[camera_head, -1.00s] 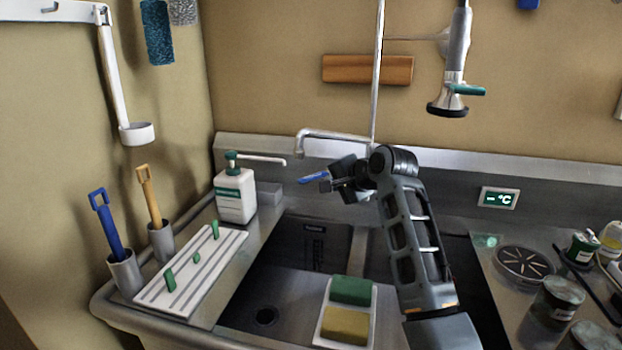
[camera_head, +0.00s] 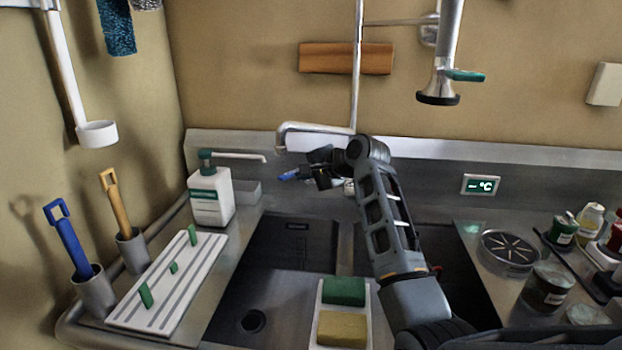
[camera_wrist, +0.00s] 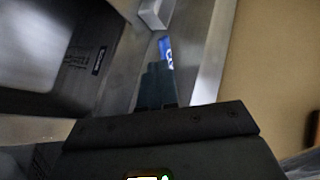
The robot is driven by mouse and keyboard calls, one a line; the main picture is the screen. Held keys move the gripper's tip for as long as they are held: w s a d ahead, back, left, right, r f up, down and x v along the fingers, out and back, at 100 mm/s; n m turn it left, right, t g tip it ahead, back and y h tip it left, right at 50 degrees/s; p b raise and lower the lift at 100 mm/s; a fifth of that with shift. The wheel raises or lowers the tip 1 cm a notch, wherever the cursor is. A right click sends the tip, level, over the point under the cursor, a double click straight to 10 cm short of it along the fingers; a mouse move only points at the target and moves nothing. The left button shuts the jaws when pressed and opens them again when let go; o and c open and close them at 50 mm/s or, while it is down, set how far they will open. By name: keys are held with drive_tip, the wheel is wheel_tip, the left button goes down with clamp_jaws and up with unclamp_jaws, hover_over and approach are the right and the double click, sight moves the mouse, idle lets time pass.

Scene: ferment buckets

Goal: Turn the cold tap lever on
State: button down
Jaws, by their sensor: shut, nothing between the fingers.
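The cold tap lever (camera_head: 288,175) is a small blue handle behind the sink, below the tap spout (camera_head: 310,127). My gripper (camera_head: 305,179) is shut and empty, just right of the lever in the head view. In the wrist view the blue lever (camera_wrist: 165,48) shows straight beyond the tips of my gripper (camera_wrist: 156,68), with pale lettering on it. The fingertips appear to be at or very near the lever's end; I cannot tell whether they touch. My gripper and arm hide the tap's base in the head view.
A soap bottle (camera_head: 210,197) stands left of the lever, and a grey block (camera_head: 247,191) sits between them. The sink basin (camera_head: 285,245) lies in front. A tray with sponges (camera_head: 342,313) is near its front. Jars (camera_head: 551,289) stand on the right counter.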

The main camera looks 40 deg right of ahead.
sight(280, 176)
drive_tip(key=b+x, duration=0.4)
drive_tip(key=x, duration=0.1)
idle(0.4)
drive_tip(key=shift+w+a+r, duration=0.15)
drive_tip(key=shift+w, duration=0.05)
drive_tip(key=shift+w+a+p, duration=0.3)
drive_tip(key=shift+w+p, duration=0.35)
drive_tip(key=shift+w, duration=0.5)
